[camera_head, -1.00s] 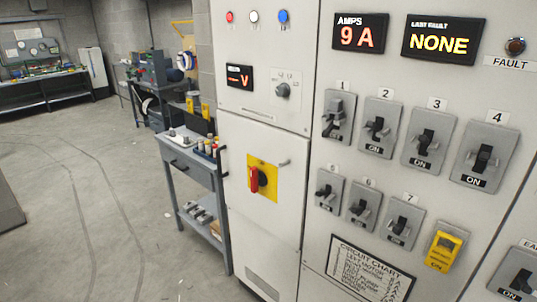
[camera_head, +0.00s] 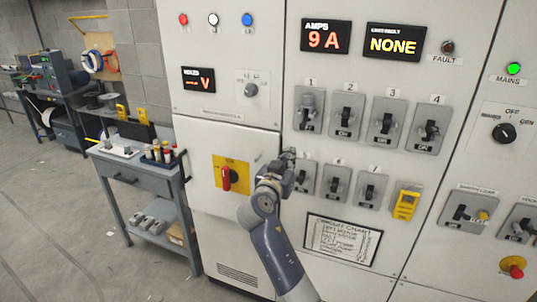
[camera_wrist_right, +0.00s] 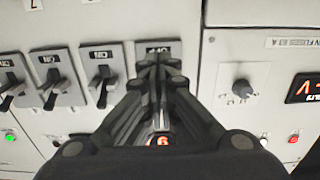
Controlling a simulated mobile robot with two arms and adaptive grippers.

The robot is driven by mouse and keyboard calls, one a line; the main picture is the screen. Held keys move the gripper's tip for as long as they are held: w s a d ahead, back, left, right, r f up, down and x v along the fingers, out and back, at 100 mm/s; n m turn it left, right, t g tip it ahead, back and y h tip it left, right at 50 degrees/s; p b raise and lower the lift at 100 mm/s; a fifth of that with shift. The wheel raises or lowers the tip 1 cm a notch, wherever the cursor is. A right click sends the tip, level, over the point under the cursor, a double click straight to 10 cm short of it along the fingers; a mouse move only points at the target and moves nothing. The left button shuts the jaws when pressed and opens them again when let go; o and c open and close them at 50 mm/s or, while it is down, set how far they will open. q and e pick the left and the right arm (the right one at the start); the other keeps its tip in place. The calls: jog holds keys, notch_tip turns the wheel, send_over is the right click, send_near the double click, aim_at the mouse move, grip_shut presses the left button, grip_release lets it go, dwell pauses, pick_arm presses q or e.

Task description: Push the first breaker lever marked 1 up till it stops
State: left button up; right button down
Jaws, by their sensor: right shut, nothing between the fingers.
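Breaker 1 (camera_head: 309,110) is the leftmost grey breaker of the upper row, under the tag 1. In the right wrist view, which is upside down, its plate (camera_wrist_right: 143,48) shows OFF, while its neighbours show ON. My right gripper (camera_head: 287,158) is shut and empty, in front of the panel, below breaker 1 and over the left end of the lower row. In the wrist view the shut fingertips (camera_wrist_right: 160,64) overlap breaker 1 and hide its lever. I cannot tell whether they touch it. My left gripper is not in view.
Breaker 2 (camera_head: 346,116) and others stand close to the right. The lower-row breaker 5 (camera_head: 304,178) is partly behind my gripper. A red rotary handle (camera_head: 226,178) on a yellow plate is to the left. A grey tool cart (camera_head: 140,175) stands left of the cabinet.

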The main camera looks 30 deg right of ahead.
pick_arm(q)
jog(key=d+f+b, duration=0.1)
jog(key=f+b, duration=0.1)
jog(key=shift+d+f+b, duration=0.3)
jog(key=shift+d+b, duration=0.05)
jog(key=shift+b, duration=0.05)
pick_arm(e)
jog(key=x, duration=1)
jog(key=shift+s+d+r, duration=0.2)
jog(key=shift+d+r, duration=0.15)
jog(key=shift+d, duration=0.05)
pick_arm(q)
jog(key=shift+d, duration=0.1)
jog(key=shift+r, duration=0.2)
pick_arm(e)
jog(key=shift+r, duration=0.5)
pick_arm(q)
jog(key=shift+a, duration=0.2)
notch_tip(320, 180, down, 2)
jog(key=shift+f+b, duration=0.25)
jog(key=shift+b, duration=0.8)
pick_arm(e)
notch_tip(320, 180, down, 2)
jog(key=shift+f, duration=0.1)
